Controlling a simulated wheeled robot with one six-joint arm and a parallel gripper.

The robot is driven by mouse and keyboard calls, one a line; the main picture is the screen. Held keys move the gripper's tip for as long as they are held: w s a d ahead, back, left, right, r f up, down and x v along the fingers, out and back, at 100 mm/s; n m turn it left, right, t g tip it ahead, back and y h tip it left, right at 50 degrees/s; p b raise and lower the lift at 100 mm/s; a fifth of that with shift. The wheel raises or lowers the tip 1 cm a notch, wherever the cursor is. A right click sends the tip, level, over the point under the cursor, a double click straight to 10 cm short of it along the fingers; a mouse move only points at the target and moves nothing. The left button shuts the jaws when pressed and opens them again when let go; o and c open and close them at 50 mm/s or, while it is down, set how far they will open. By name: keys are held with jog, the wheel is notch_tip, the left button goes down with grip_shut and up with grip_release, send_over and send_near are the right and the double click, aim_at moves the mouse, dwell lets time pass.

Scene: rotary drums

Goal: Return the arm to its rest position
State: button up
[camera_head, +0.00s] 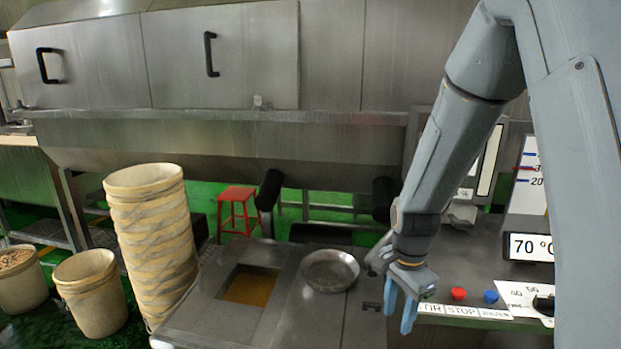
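My arm (447,150) comes down from the top right of the head view and hangs over the right side of the workspace. My gripper (397,308) points down, with its two light blue fingers apart and nothing between them. It is just left of a red button (458,294) and a blue button (491,297) on the metal control table. I cannot tell its exact height above the table. The upper arm hides part of the panel on the right.
A shallow metal pan (330,270) is left of my gripper, beside a square opening (250,285) in the metal top. Stacked baskets (155,235) stand at left, with a red stool (237,212) behind. A temperature display (530,247) is at right. A large steel machine (220,140) spans the back.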

jog(key=s+n+b, duration=0.5)
jog(key=s+n, duration=0.6)
jog(key=n, duration=0.2)
jog(key=shift+s+a+b, duration=0.2)
jog(key=shift+s+b, duration=0.2)
